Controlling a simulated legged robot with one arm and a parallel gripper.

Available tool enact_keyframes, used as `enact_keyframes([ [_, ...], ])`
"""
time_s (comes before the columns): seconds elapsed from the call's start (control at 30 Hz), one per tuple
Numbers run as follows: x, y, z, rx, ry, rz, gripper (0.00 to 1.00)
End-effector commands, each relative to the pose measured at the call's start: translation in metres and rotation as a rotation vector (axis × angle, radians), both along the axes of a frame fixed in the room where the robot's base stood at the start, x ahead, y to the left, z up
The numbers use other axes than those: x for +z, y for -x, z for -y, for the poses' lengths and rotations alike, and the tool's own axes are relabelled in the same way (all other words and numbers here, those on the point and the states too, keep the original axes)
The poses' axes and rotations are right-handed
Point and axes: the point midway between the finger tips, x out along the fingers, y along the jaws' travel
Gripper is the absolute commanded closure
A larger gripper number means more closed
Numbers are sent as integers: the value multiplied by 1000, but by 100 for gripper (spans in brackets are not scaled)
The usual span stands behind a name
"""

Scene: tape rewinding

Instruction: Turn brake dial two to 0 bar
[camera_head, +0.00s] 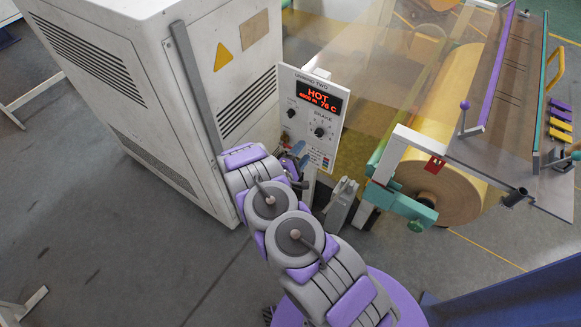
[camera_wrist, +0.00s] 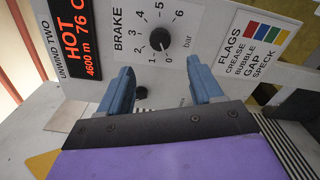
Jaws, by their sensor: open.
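The panel marked UNWIND TWO (camera_head: 306,121) carries the brake dial (camera_head: 319,132), a black knob with a 0 to 6 bar scale. The dial (camera_wrist: 160,38) shows whole in the wrist view, beyond my fingertips; I cannot read its pointer surely. My gripper (camera_wrist: 162,86) is open and empty, with its two blue fingers apart in front of the panel. A second, smaller black knob (camera_wrist: 141,93) shows between the fingers, near the left one. In the head view my gripper (camera_head: 298,150) is close to the panel's lower left part, below the dial; the fingers are small there.
The red display (camera_head: 319,100) reads HOT, 4600 m, 76 C. A FLAGS label (camera_wrist: 254,45) with coloured squares is right of the dial in the wrist view. A white cabinet (camera_head: 150,90) stands left of the panel. A large tan roll (camera_head: 445,190) on its frame stands right.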

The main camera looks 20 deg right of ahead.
Motion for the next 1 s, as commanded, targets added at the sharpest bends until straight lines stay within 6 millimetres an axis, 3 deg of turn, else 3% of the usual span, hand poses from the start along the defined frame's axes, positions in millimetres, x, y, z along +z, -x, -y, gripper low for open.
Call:
enact_keyframes([
  [0.2,-1,28,-37,4,0,-4,35],
  [0.4,-2,42,-55,2,-1,-3,35],
  [1.0,-2,48,-61,1,-1,-2,35],
])
